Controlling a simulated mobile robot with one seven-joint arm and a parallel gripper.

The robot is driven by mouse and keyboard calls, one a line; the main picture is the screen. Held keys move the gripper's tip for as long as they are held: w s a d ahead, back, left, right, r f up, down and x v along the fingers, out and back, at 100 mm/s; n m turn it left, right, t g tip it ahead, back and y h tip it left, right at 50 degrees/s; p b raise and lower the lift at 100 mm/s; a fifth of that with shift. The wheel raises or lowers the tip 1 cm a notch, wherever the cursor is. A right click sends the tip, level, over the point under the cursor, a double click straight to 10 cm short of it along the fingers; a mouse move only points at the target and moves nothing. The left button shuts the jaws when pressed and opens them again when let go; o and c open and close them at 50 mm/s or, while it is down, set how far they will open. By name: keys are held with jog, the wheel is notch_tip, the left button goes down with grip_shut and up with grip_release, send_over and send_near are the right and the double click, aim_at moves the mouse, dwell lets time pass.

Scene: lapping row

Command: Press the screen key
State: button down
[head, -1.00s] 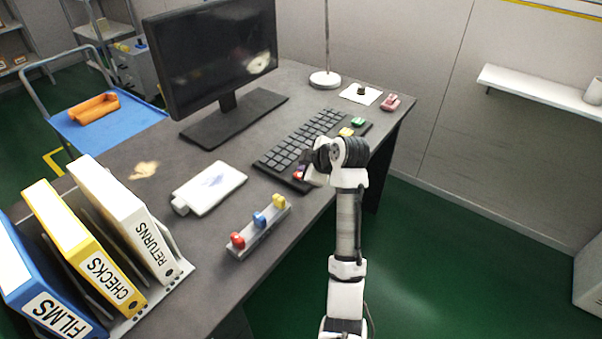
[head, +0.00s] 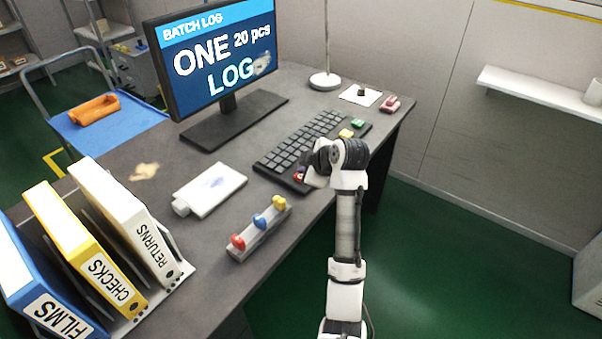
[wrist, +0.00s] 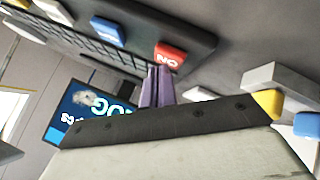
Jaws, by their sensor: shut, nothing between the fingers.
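The monitor (head: 215,62) is lit blue and reads "BATCH LOG", "ONE 20 pcs", "LOG"; part of it shows in the wrist view (wrist: 85,112). The dark keyboard (head: 296,147) carries a row of coloured keys on its near side. The red key (wrist: 170,54) has white upside-down lettering that looks like "ON". A blue key (wrist: 107,31) sits beside it. In the head view the yellow key (head: 346,132) and green key (head: 358,122) are further along. My gripper (wrist: 158,70) is shut and empty, its purple fingertips at the red key's edge. I cannot tell whether they touch it.
A grey block with red, blue and yellow knobs (head: 260,232) stands near the desk's front edge. A white pad (head: 211,188) lies left of the keyboard. Binders (head: 100,262) stand at the left. A lamp base (head: 325,80) and a pink item (head: 390,103) are at the back.

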notch_tip(320, 180, up, 6)
jog(key=p, duration=0.4)
jog(key=shift+r+p, duration=0.1)
jog(key=shift+p, duration=0.25)
